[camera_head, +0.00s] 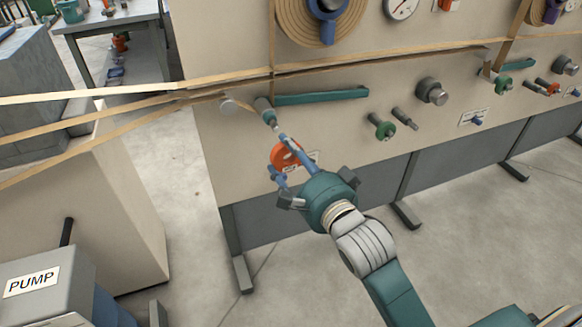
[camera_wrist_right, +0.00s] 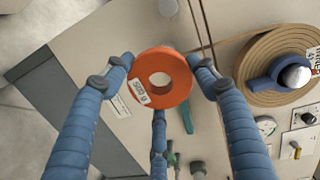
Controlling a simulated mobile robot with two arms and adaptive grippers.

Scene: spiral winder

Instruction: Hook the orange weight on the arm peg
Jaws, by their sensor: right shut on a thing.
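The orange weight (camera_head: 283,150) is a thick ring with a central hole and a small white label. It is held between the fingers of my right gripper (camera_head: 284,158), in front of the beige machine panel. In the right wrist view the weight (camera_wrist_right: 160,58) sits between the blue fingertips (camera_wrist_right: 163,72), its hole facing the camera. A teal arm (camera_head: 320,97) lies nearly level on the panel. At its left end a short peg (camera_head: 268,113) points out, just above and left of the weight. The weight looks apart from the peg. My left gripper is not in view.
Tan bands (camera_head: 130,84) run across the panel above the arm. A coil with a blue handle (camera_head: 327,25) is above. A green knob (camera_head: 381,126) and a grey knob (camera_head: 432,92) stick out to the right. A grey box labelled PUMP (camera_head: 40,285) stands lower left.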

